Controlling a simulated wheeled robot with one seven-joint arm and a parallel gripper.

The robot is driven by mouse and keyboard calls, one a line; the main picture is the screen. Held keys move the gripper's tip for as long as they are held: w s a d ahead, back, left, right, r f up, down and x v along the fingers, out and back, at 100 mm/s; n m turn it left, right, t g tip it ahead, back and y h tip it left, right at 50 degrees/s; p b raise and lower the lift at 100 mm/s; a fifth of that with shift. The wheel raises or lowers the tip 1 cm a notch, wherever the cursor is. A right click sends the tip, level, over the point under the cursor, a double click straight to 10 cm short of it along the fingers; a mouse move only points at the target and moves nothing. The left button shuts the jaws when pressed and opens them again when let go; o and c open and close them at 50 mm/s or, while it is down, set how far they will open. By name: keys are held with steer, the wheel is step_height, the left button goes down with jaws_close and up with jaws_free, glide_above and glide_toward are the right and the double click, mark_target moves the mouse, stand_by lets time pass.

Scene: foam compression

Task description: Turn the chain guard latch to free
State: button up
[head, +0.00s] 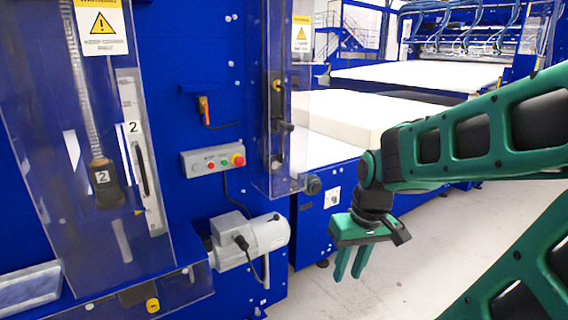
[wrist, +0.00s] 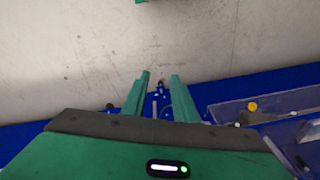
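A small yellow latch knob (head: 152,304) sits on a dark fitting at the bottom of the left clear guard (head: 120,230), which covers a chain (head: 82,75) and a black weight marked 2. I take this knob for the chain guard latch, but no label shows on it. A yellow knob (wrist: 252,106) also shows on a clear panel at the right of the wrist view. My gripper (head: 348,274) is well to the right of the guard in the head view, pointing down over the floor. Its two green fingers (wrist: 159,80) are apart, with nothing held between them.
A grey motor (head: 250,238) juts from the blue machine between the guard and my gripper. A second clear guard (head: 262,130) stands right of these. The concrete floor (head: 400,270) is clear.

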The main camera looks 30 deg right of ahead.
steer(key=w+a+f+n+t+y, duration=0.25)
steer(key=w+n+t, duration=0.2)
steer(key=w, duration=0.95)
steer(key=t+h, duration=0.2)
steer(key=t, duration=1)
glide_toward(283, 158)
steer(key=shift+m, duration=0.35)
steer(key=w, duration=0.8)
steer(key=shift+a, duration=0.2)
